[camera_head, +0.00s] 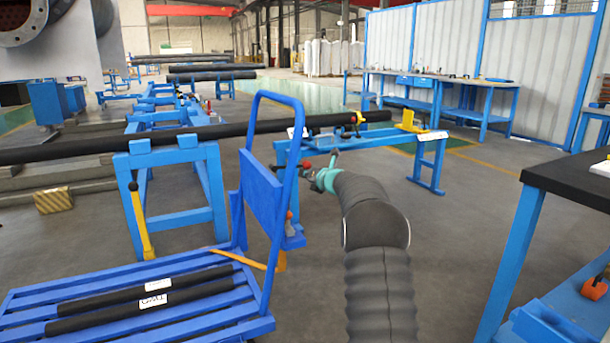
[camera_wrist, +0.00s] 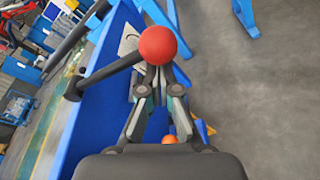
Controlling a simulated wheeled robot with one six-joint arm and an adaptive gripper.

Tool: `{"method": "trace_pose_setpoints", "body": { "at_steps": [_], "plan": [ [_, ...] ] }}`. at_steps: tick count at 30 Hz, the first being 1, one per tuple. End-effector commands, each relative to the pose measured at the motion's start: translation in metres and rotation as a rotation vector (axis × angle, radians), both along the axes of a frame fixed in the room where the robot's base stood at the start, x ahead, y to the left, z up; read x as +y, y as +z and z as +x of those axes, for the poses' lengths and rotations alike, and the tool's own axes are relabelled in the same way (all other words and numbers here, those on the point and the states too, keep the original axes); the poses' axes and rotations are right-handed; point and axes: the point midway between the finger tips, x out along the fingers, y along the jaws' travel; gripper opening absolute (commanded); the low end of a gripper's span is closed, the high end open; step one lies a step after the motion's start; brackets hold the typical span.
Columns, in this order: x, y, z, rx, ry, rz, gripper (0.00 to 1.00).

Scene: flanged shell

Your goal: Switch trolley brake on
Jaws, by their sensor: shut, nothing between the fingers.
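The blue trolley (camera_head: 120,300) stands at lower left in the head view, with an upright blue panel (camera_head: 262,190) and a tubular handle (camera_head: 290,102). A red ball knob (camera_head: 307,166) shows right of the panel. In the wrist view the red ball knob (camera_wrist: 166,45) sits on a dark rod (camera_wrist: 108,75) that reaches left to a pivot. My gripper (camera_head: 313,178) is beside the knob. In the wrist view my gripper (camera_wrist: 160,85) is shut and empty, its tips partly overlapped by the knob; I cannot tell whether they touch. A smaller orange ball (camera_wrist: 169,139) lies below the fingers.
Two black pipes (camera_head: 150,298) lie on the trolley bed. Blue stands behind carry a long black pipe (camera_head: 255,128). A black-topped blue table (camera_head: 560,176) is at right. A yellow-handled tool (camera_head: 140,225) leans on a stand. Grey floor is open between trolley and table.

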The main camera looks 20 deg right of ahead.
Motion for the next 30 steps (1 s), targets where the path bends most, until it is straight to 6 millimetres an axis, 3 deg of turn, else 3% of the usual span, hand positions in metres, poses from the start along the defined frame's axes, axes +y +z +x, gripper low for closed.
{"method": "trace_pose_setpoints", "body": {
  "at_steps": [17,30],
  "plan": [
    [-0.002,0.011,0.0,-0.006,0.0,-0.086,0.0],
    [-0.004,0.049,0.0,-0.02,0.0,-0.416,0.0]
  ]
}}
